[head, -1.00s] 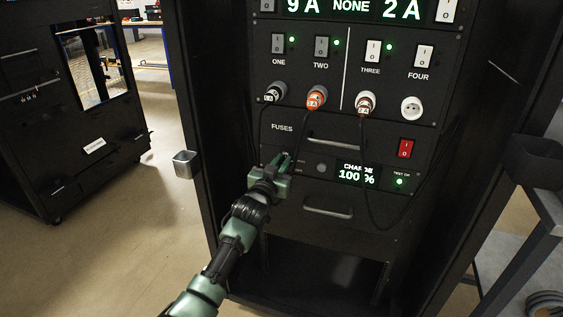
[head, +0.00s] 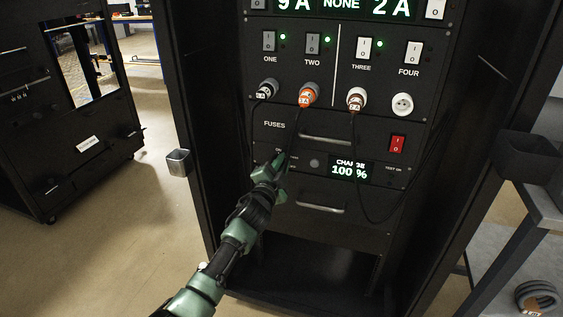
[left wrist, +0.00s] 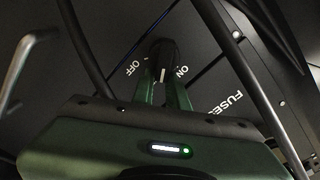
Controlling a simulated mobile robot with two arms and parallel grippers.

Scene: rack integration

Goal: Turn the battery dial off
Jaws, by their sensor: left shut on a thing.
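The battery dial is a dark knob (left wrist: 162,52) on the black panel in the left wrist view, with white OFF lettering to its left and ON to its right. A short white mark shows between my fingers, between the two words. My left gripper (left wrist: 161,82) is shut on the dial, one green finger on each side. In the head view my left gripper (head: 281,163) reaches the battery panel, left of the lit display (head: 349,170) reading CHARGE 100 %, and hides the dial there. My right gripper is not in view.
Black cables hang from the plugs (head: 309,95) above, one passing close behind my gripper. Drawer handles (head: 320,209) stick out nearby. A red switch (head: 397,144) sits right of the display. The rack's lower bay is open.

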